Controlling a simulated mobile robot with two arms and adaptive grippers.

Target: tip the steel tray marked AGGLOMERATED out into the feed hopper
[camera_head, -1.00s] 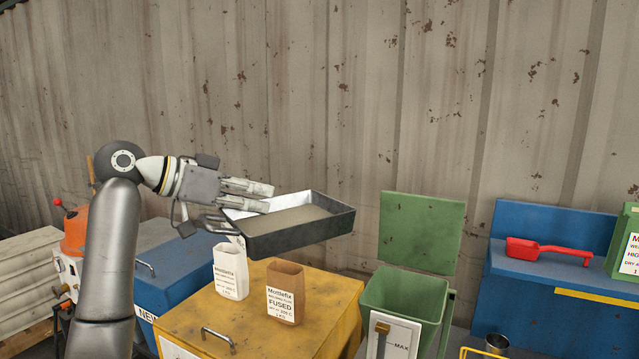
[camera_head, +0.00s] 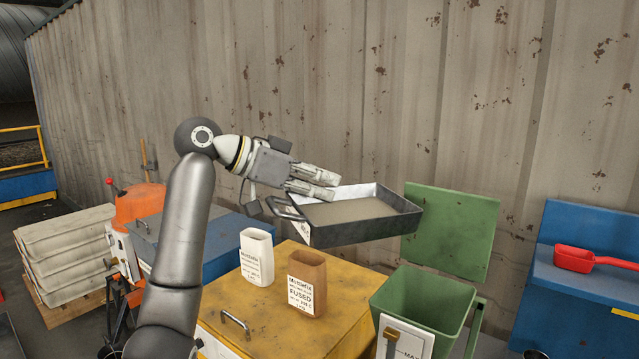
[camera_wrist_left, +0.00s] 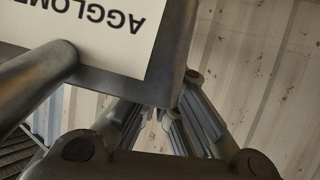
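The steel tray (camera_head: 365,233) is a shallow dark metal pan with a flat layer of grey-brown material in it. It is held in the air, about level, above the yellow chest and up-left of the green bin. My left gripper (camera_head: 328,184) is shut on the tray at its left end, by the handle; the exact contact is partly hidden. In the left wrist view the tray's white label (camera_wrist_left: 95,30) reads upside down "AGGLOME…". The green open-topped bin (camera_head: 425,305), marked MAX in front, looks like the feed hopper; its lid (camera_head: 450,232) stands open. My right gripper is out of view.
A white bag (camera_head: 257,258) and a brown FUSED bag (camera_head: 307,283) stand on the yellow chest (camera_head: 255,300) under the tray. A blue bench (camera_head: 565,295) with a red scoop (camera_head: 590,260) is at right. The corrugated wall (camera_head: 330,90) rises behind.

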